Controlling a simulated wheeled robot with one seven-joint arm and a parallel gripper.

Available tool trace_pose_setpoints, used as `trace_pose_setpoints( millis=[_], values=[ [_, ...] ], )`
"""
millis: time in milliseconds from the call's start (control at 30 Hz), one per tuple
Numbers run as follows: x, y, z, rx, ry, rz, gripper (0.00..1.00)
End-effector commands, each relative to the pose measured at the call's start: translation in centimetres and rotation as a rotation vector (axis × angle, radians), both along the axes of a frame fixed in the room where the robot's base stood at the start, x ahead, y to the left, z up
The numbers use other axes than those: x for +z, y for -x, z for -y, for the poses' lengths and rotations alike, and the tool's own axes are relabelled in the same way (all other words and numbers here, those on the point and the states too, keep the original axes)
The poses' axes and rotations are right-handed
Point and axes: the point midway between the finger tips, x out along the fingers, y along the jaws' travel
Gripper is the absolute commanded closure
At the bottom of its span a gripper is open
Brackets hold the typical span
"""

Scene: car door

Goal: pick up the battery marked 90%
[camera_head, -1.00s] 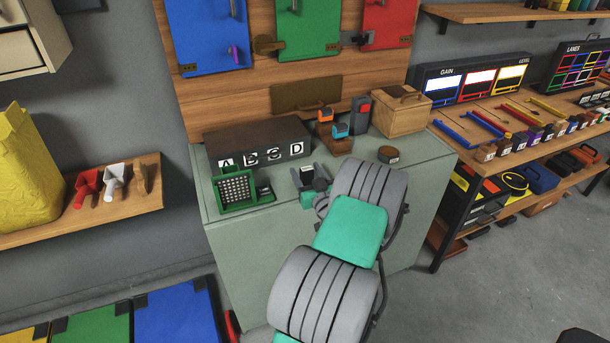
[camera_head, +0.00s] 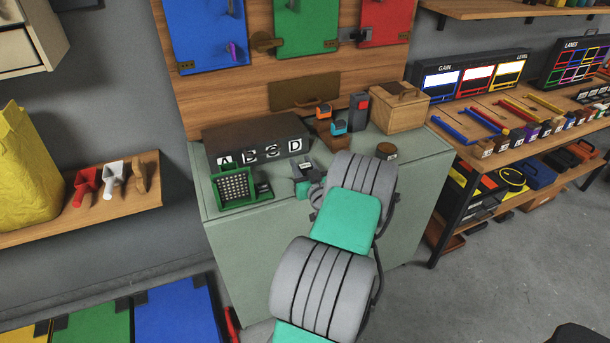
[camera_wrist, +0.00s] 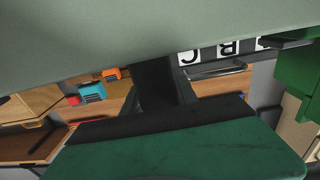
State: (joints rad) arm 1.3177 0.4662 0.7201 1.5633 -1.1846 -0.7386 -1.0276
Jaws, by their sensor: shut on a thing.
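My gripper (camera_head: 304,180) is over the pale green cabinet top, in front of the dark box lettered A to D. It is shut on a small battery (camera_head: 302,168), dark with a pale part, largely hidden by the fingers. Its marking cannot be read, so I cannot tell whether it says 90%. In the wrist view a dark block (camera_wrist: 154,78), which looks like the held battery, stands between the dark fingers. I cannot tell whether it touches the cabinet top.
The dark lettered box (camera_head: 255,140) stands behind my gripper. A green gridded tray (camera_head: 238,187) is to the left. Orange and blue devices (camera_head: 338,127) on wood, a dark red-marked device (camera_head: 359,110), a wooden box (camera_head: 399,109) and a round brown pot (camera_head: 386,151) stand to the right.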

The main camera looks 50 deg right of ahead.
Motion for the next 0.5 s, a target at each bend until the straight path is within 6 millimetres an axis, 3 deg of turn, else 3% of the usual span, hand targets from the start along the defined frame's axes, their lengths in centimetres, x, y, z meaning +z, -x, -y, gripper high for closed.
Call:
trace_pose_setpoints(
  millis=[100,500],
  values=[
    [0.01,-0.01,-0.01,0.000,0.000,0.000,1.00],
    [0.29,-0.01,0.02,0.000,0.002,0.001,1.00]
  ],
)
